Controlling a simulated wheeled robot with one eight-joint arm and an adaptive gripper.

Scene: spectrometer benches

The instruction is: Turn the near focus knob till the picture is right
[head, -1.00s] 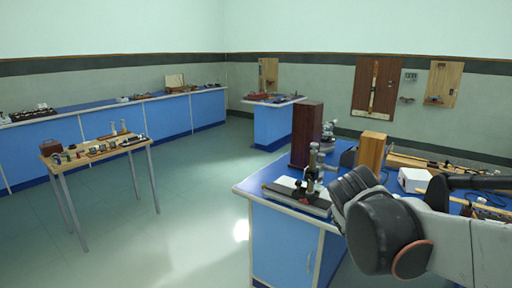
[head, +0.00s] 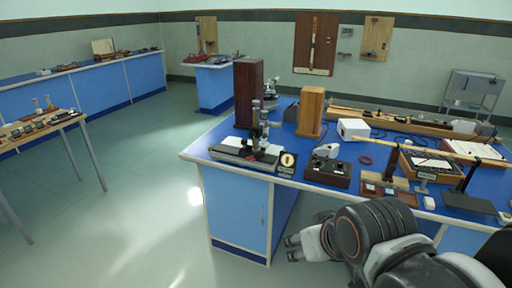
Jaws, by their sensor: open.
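An upright microscope-like instrument (head: 259,132) stands on a grey base near the left front corner of the blue bench. Its knobs are too small to tell apart. A dark plate with a round pale dial (head: 287,161) is just right of its base. My gripper (head: 294,247) is open and empty, low in front of the bench's front side. It is below and apart from the upright instrument.
The blue bench top (head: 222,137) has a tall dark box (head: 247,92), a wooden box (head: 311,112) and a white box (head: 353,129). Several apparatus pieces crowd its right side. The floor (head: 140,210) left of the bench is clear up to a small table (head: 60,121).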

